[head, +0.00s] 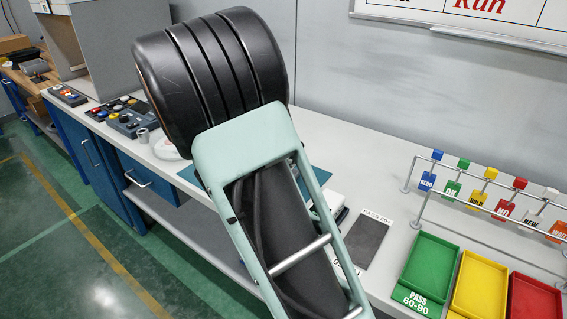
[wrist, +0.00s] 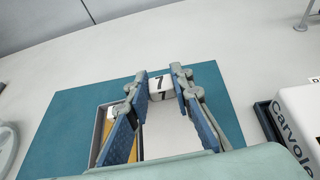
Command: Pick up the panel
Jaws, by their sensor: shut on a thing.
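In the wrist view, my gripper (wrist: 159,80) has its two blue-padded fingers closed on a small white piece marked 7, which I take to be the panel (wrist: 160,87). The piece sits between the fingertips, over a teal mat (wrist: 65,115). A white surface shows below it between the fingers; I cannot tell whether it is part of the same piece. I cannot tell whether the piece touches what lies under it. In the head view my own arm hides the gripper and the panel, and only part of the mat shows.
An open box with yellow inside (wrist: 104,131) lies close left of the fingers. A white lettered box (wrist: 300,110) stands at right. In the head view, green (head: 430,265), yellow (head: 480,285) and red (head: 533,300) trays sit at right under a tag rack. A dark pad (head: 367,242) lies nearby.

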